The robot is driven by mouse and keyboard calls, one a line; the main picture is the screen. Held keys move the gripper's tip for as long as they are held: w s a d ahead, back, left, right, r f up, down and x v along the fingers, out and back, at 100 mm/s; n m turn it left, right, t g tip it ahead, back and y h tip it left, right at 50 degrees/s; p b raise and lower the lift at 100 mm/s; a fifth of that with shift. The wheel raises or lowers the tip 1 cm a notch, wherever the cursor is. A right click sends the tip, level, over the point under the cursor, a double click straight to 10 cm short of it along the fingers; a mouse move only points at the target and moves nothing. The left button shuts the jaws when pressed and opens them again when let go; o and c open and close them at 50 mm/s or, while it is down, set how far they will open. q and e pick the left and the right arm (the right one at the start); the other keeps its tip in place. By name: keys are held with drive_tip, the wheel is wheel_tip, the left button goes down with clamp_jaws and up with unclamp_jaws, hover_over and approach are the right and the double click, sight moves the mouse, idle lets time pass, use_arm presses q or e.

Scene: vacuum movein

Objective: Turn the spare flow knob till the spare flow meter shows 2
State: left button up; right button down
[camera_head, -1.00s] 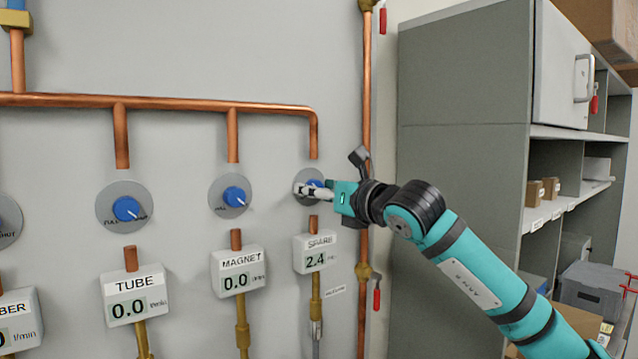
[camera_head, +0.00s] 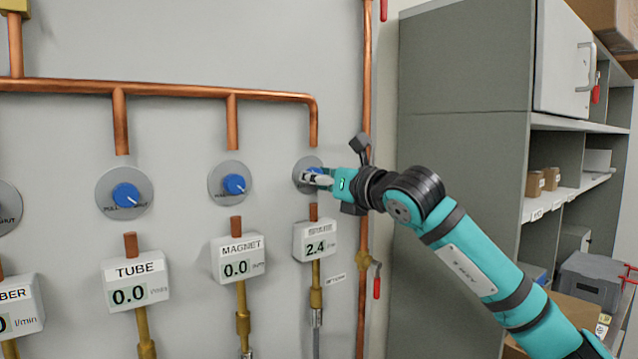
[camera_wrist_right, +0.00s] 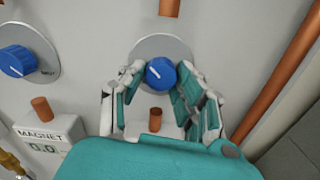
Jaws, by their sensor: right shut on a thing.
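The spare flow knob is blue with a white pointer line and sits on a grey round plate on the wall. In the head view the spare knob (camera_head: 316,171) is partly hidden by my right gripper (camera_head: 318,178). In the right wrist view the knob (camera_wrist_right: 160,73) is between the two fingers of my right gripper (camera_wrist_right: 158,80), which is shut on it. Its pointer line points to the upper left there. The spare flow meter (camera_head: 316,241) below reads 2.4. My left gripper is not in view.
The magnet knob (camera_head: 234,184) and tube knob (camera_head: 126,195) are to the left, with the magnet meter (camera_head: 238,258) and tube meter (camera_head: 136,284) both at 0.0. A vertical copper pipe (camera_head: 366,80) with a red-handled valve (camera_head: 376,287) runs close right of the spare knob. A grey cabinet (camera_head: 465,130) stands further right.

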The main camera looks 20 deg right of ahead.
drive_tip(key=m+b, duration=0.1)
drive_tip(key=b, duration=0.1)
drive_tip(key=m+b, duration=0.1)
drive_tip(key=b, duration=0.1)
drive_tip(key=shift+a+f+m, duration=0.1)
drive_tip(key=shift+f+m, duration=0.1)
drive_tip(key=shift+m, duration=0.1)
drive_tip(key=shift+m+b, duration=0.6)
drive_tip(key=shift+b, duration=0.15)
drive_tip(key=shift+r+m+b, duration=0.25)
drive_tip(key=shift+m+b, duration=0.4)
drive_tip(key=shift+m, duration=0.25)
drive_tip(key=c, duration=0.9)
unclamp_jaws()
drive_tip(key=shift+c, duration=0.2)
drive_tip(key=shift+s, duration=0.1)
drive_tip(key=v, duration=1.2)
